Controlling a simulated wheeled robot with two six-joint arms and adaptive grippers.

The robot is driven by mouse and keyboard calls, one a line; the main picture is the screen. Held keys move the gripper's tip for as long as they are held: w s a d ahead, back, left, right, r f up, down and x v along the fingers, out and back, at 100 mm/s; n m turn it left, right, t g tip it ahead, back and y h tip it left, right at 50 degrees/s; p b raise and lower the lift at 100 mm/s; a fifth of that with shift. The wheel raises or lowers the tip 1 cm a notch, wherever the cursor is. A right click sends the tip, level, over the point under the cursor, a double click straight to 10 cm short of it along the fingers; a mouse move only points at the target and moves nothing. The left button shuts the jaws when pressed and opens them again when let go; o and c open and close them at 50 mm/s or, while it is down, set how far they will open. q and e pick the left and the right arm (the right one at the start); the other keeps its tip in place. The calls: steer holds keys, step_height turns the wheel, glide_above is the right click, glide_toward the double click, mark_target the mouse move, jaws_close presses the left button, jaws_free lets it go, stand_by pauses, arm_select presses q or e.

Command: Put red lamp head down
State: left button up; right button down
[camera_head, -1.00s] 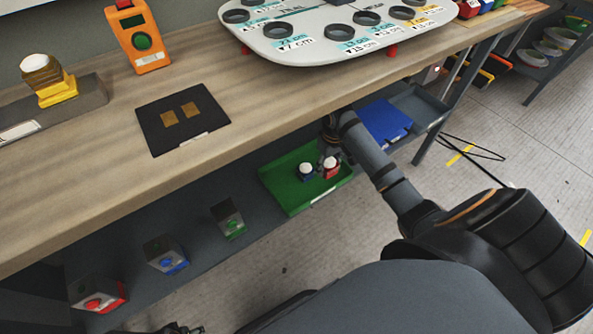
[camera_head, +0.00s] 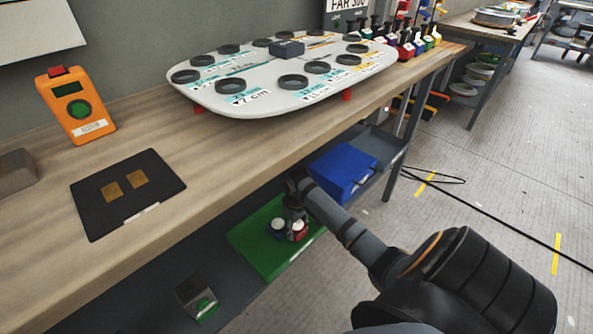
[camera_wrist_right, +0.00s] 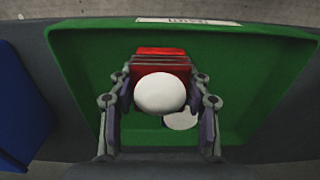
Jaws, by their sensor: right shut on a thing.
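My right gripper (camera_head: 294,206) is shut on the red lamp head (camera_head: 301,235), a red block with a white dome. In the right wrist view the red lamp head (camera_wrist_right: 162,62) sits between the two fingers (camera_wrist_right: 160,88), over the green tray (camera_wrist_right: 85,95). I cannot tell whether it touches the tray floor. A second lamp head (camera_head: 277,226) with a white dome stands close beside it in the tray; its dome (camera_wrist_right: 182,121) is partly hidden behind the held one in the wrist view. The green tray (camera_head: 262,262) is on the lower shelf. My left gripper is out of view.
A blue bin (camera_head: 343,170) stands right of the green tray on the shelf. A box with a green button (camera_head: 197,297) is to its left. The wooden bench top (camera_head: 215,158) overhangs the shelf, carrying a black mat (camera_head: 127,190), an orange device (camera_head: 76,106) and a white board (camera_head: 240,95).

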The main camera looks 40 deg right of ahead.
steer(key=shift+f, duration=0.9)
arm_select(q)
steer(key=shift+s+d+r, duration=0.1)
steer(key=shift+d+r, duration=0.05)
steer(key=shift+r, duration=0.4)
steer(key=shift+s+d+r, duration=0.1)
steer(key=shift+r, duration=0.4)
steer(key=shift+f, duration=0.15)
arm_select(e)
steer(key=shift+f, duration=0.35)
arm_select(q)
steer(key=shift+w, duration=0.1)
arm_select(e)
steer(key=c, duration=0.6)
jaws_free()
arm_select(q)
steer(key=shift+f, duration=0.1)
